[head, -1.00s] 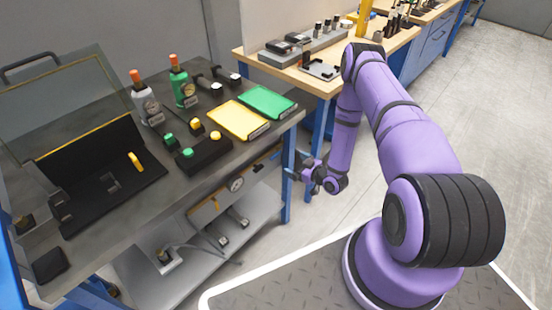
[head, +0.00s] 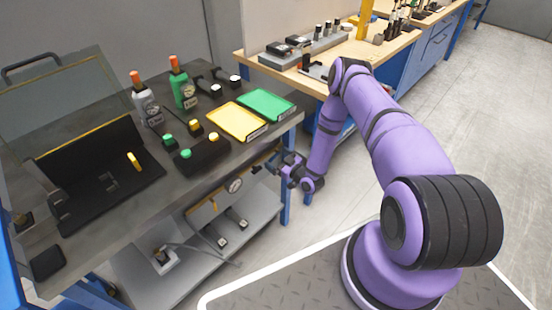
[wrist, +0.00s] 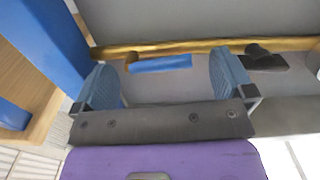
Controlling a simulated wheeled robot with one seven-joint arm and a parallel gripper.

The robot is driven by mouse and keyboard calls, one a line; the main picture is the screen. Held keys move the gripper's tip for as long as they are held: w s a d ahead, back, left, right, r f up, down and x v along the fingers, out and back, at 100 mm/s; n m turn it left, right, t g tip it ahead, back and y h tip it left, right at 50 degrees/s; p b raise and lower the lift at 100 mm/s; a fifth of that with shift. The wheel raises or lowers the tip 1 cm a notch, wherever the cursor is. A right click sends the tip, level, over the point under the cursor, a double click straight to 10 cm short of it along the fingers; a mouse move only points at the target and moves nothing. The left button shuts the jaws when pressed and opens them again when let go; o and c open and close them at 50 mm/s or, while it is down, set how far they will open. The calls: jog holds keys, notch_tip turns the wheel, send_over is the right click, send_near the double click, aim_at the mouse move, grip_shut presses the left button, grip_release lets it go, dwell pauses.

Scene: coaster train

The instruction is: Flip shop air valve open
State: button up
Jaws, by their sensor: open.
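In the wrist view, a short blue valve handle (wrist: 162,63) lies along a brass pipe (wrist: 205,46). Its left end joins a brass-coloured fitting. My gripper (wrist: 170,88) is open, with one blue-padded finger to each side of the handle in the picture. The fingers look empty, and I cannot tell whether they touch anything. The valve handle is mostly hidden behind my gripper there.
A blue bench leg (wrist: 48,40) stands close at left in the wrist view. The workbench top (head: 110,215) holds yellow and green trays, bottles and a button box. A lower shelf (head: 150,285) carries hose fittings. Open floor (head: 450,130) lies to the right.

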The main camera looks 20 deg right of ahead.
jog(key=shift+w+a, duration=0.2)
jog(key=shift+w, duration=0.3)
jog(key=c, duration=0.9)
jog(key=shift+o, duration=0.3)
jog(key=shift+r+m, duration=0.2)
jog(key=shift+m, duration=0.5)
jog(key=o, duration=0.8)
jog(key=shift+o, duration=0.2)
jog(key=v, duration=1.1)
